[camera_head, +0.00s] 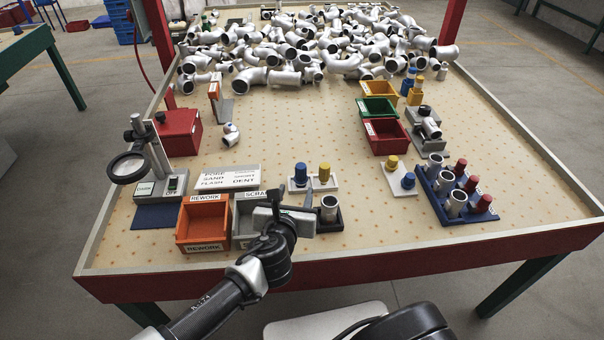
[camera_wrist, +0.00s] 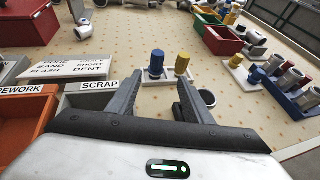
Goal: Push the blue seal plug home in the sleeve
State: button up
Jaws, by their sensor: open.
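A blue plug (camera_head: 300,174) stands upright on a white plate beside a yellow plug (camera_head: 324,172); in the wrist view the blue plug (camera_wrist: 157,63) shows beyond my fingertips. A metal sleeve (camera_head: 329,209) stands open end up in a dark holder in front of that plate. In the wrist view, the sleeve (camera_wrist: 208,97) is partly hidden behind my right finger. My gripper (camera_head: 293,198) is open with nothing between its fingers (camera_wrist: 157,84), left of the sleeve and on the near side of the blue plug. No plug shows at the sleeve's mouth.
An orange REWORK bin (camera_head: 203,223) and grey SCRAP bin (camera_head: 243,220) stand left of my gripper. A second white plate (camera_head: 399,180) with blue and yellow plugs and a blue rack (camera_head: 440,206) stand right. Castings (camera_head: 290,55) fill the back. The middle is mostly clear.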

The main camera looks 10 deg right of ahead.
aim_at(300, 174)
jog(key=w+f+b, duration=0.1)
jog(key=b, duration=0.3)
jog(key=w+d+f+b, duration=0.1)
jog(key=b, duration=0.4)
jog(key=shift+w+d+f, duration=0.1)
jog(key=shift+w+f, duration=0.05)
jog(key=shift+w, duration=0.15)
jog(key=x, duration=0.6)
jog(key=shift+w+r+b, duration=0.15)
jog(key=shift+r+b, duration=0.2)
jog(key=shift+a+b+x, duration=0.15)
jog(key=shift+b+x, duration=0.3)
jog(key=shift+x, duration=1.05)
jog(key=shift+a+b+x, duration=0.15)
jog(key=shift+b+x, duration=0.3)
jog(key=shift+x, duration=1.05)
jog(key=shift+w+r, duration=0.1)
jog(key=shift+w, duration=0.05)
jog(key=shift+c, duration=0.3)
jog(key=c, duration=1.1)
